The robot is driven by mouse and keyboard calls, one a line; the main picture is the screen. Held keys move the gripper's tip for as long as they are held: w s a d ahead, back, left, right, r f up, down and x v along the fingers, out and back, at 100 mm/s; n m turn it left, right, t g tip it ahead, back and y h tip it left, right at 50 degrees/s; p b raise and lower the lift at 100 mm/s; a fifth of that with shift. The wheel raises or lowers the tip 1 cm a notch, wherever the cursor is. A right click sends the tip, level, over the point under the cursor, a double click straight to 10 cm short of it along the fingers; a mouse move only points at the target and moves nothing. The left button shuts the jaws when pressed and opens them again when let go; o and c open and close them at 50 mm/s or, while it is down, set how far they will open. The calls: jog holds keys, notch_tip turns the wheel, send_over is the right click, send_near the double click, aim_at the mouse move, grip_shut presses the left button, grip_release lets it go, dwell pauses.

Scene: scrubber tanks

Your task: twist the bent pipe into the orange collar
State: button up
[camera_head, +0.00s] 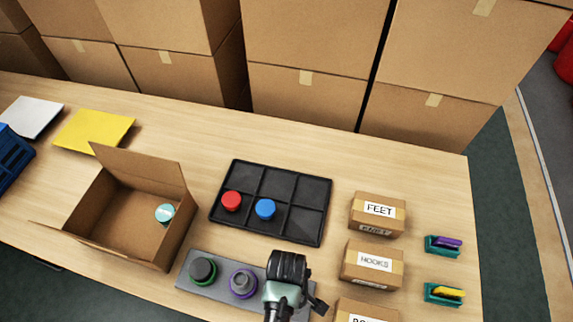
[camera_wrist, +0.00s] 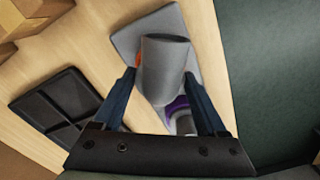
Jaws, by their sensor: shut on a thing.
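In the wrist view, my gripper (camera_wrist: 160,78) is shut on a grey bent pipe (camera_wrist: 165,62), with one finger on each side of it. A sliver of the orange collar (camera_wrist: 137,59) shows at the pipe's left edge; the pipe hides the rest. I cannot tell whether the pipe's lower end is inside the collar or above it. The collar is on a grey plate (camera_wrist: 126,39). In the head view my gripper (camera_head: 287,275) is over the plate's right end (camera_head: 222,287) and hides the orange collar.
A purple collar (camera_head: 243,282) with a grey part and a green collar (camera_head: 202,271) with a black part stand left of my gripper. A black tray (camera_head: 283,224) lies behind. Labelled boxes (camera_head: 374,265) stand right; an open carton (camera_head: 160,251) stands left.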

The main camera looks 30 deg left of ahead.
jog(key=shift+f, duration=0.15)
jog(key=shift+f, duration=0.3)
jog(key=shift+f, duration=0.75)
dwell(1.6)
jog(key=shift+s+r, duration=0.1)
jog(key=shift+m, duration=0.7)
jog(key=shift+s, duration=0.1)
jog(key=shift+m+p, duration=0.6)
jog(key=shift+m, duration=0.2)
